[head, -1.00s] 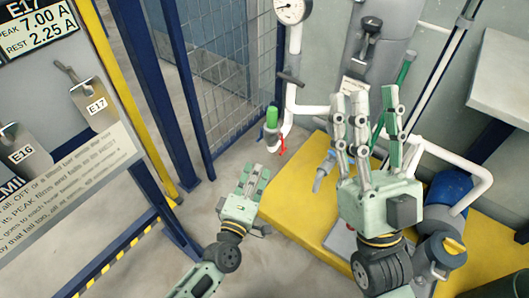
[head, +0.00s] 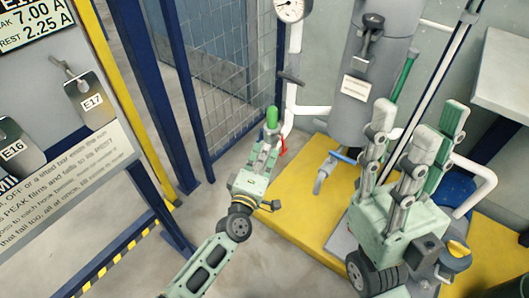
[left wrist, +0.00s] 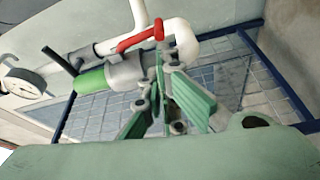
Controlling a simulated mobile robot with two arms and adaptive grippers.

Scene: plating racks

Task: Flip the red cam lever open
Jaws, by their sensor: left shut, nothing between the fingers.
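The red cam lever (head: 283,146) sits on the side of a grey coupling (left wrist: 125,73) with a green end (head: 272,115), on a white pipe. In the left wrist view the red lever (left wrist: 141,37) runs along the coupling's far side, beside the white pipe. My left gripper (head: 269,146) is shut and empty, with its fingertips right at the coupling, close to the lever. Whether they touch it I cannot tell. The fingers partly cover the coupling in the head view. My right gripper (head: 417,131) is raised at the right, its fingers apart and empty.
A pressure gauge (head: 290,8) tops the white pipe. A grey tank (head: 361,100) stands on a yellow platform (head: 300,210). A wire mesh fence (head: 222,70) is behind, and a panel with hooks tagged E16 and E17 (head: 92,100) is at left.

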